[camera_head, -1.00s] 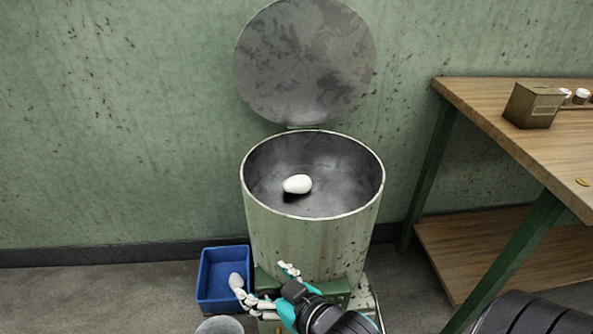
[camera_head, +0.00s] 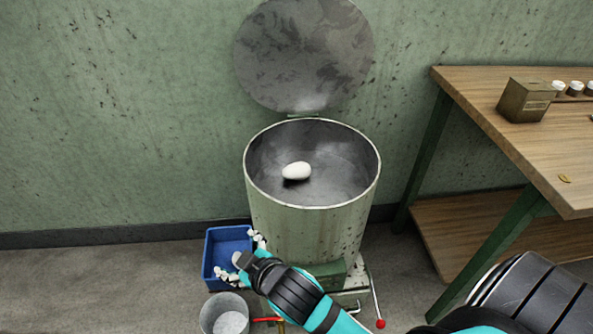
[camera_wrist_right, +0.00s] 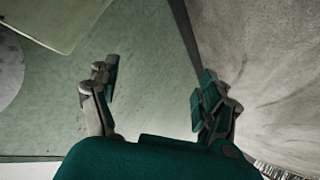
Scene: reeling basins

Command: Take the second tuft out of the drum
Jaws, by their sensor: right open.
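The green drum (camera_head: 315,228) stands open in the head view, its round lid (camera_head: 303,55) raised against the wall. One white tuft (camera_head: 296,171) lies inside on the drum floor. A greyish-white tuft (camera_head: 238,258) appears to lie in the blue tray (camera_head: 207,262) at the drum's lower left. My right gripper (camera_head: 240,256) is over the tray, its fingers spread to either side of that tuft. The right wrist view also shows my right gripper (camera_wrist_right: 155,80) open, with nothing visible between the fingers. My left gripper is not in view.
A grey bucket (camera_head: 224,315) stands in front of the tray. A red-knobbed lever (camera_head: 380,323) is at the drum's lower right. A wooden table (camera_head: 490,105) at right carries a brass-coloured box (camera_head: 525,100) and small white-topped jars (camera_head: 575,88).

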